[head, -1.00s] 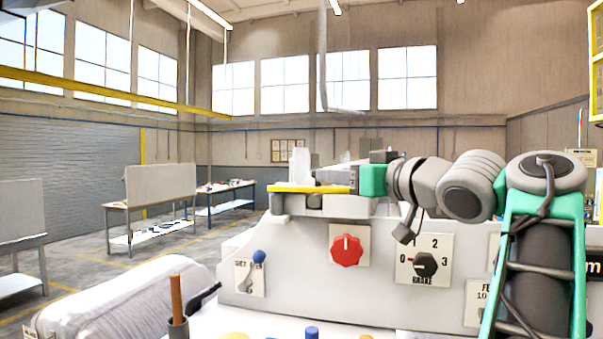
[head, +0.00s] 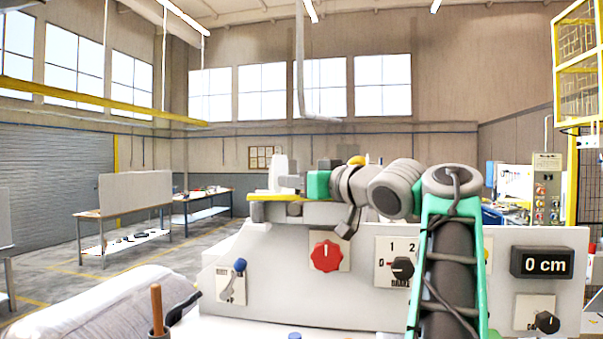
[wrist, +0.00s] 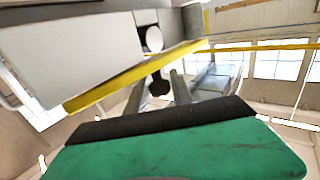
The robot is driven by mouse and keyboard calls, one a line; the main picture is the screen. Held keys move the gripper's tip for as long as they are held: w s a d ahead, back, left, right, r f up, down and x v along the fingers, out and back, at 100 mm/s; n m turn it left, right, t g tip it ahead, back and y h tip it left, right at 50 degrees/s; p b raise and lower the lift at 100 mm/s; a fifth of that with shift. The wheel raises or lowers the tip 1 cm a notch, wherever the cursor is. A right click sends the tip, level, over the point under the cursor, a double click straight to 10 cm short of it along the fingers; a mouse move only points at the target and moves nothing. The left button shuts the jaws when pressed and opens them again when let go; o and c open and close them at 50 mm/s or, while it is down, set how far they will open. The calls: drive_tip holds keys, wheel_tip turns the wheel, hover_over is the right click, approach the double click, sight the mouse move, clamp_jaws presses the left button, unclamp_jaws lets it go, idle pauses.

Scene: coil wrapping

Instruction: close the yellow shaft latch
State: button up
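A yellow bar (head: 277,197) runs along the front edge of a grey block on top of the machine. It also shows in the wrist view (wrist: 130,80), slanting across beyond my fingers. I cannot tell whether this bar is the shaft latch. A rounded yellow part (head: 357,160) shows just behind my arm, mostly hidden.
The machine front (head: 290,285) carries a red knob (head: 326,256), a black brake dial (head: 403,267), a blue-tipped lever (head: 239,266) and a "0 cm" display (head: 543,263). A brown upright handle (head: 156,308) stands in front. Benches (head: 125,212) stand far left, with open floor between.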

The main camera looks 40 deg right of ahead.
drive_tip(key=shift+s+d+r, duration=0.1)
drive_tip(key=shift+s, duration=0.15)
drive_tip(key=c, duration=0.3)
clamp_jaws()
drive_tip(key=shift+a, duration=0.2)
